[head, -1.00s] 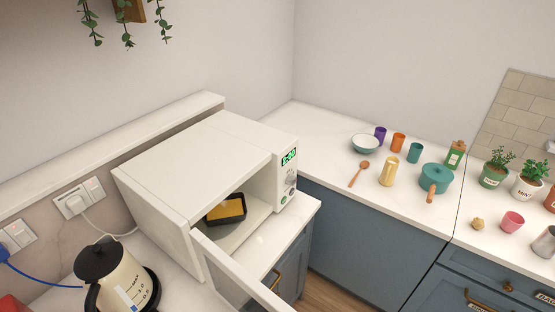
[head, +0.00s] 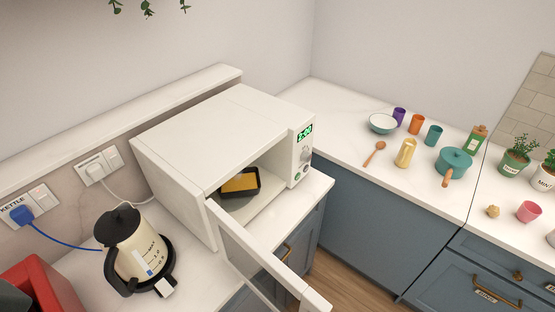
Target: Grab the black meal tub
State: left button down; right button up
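The black meal tub (head: 254,193) sits inside the white microwave (head: 222,135), near the front of its cavity. Yellow-orange food shows in the open top of the tub. The microwave door (head: 262,262) is open and swings out toward the front right. The microwave display reads green digits. Neither of my grippers is in view.
A cream and black kettle (head: 136,245) stands left of the open door, with a blue cord to a wall socket. A red object (head: 42,290) is at the lower left. The right counter holds a bowl (head: 382,124), cups, a wooden spoon (head: 375,153) and a teal pot (head: 453,161).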

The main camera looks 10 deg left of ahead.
aim_at(246, 183)
jog(key=i+l+u, duration=0.25)
jog(key=u, duration=0.2)
jog(key=i+l+u, duration=0.2)
jog(key=l+u, duration=0.25)
jog(key=i+l+u, duration=0.15)
jog(key=l+u, duration=0.2)
jog(key=u, duration=0.15)
jog(key=l+u, duration=1.35)
jog(key=k+l+u, duration=0.2)
jog(key=l+u, duration=0.25)
jog(key=k+l+u, duration=0.2)
jog(key=l+u, duration=0.15)
jog(key=u, duration=0.15)
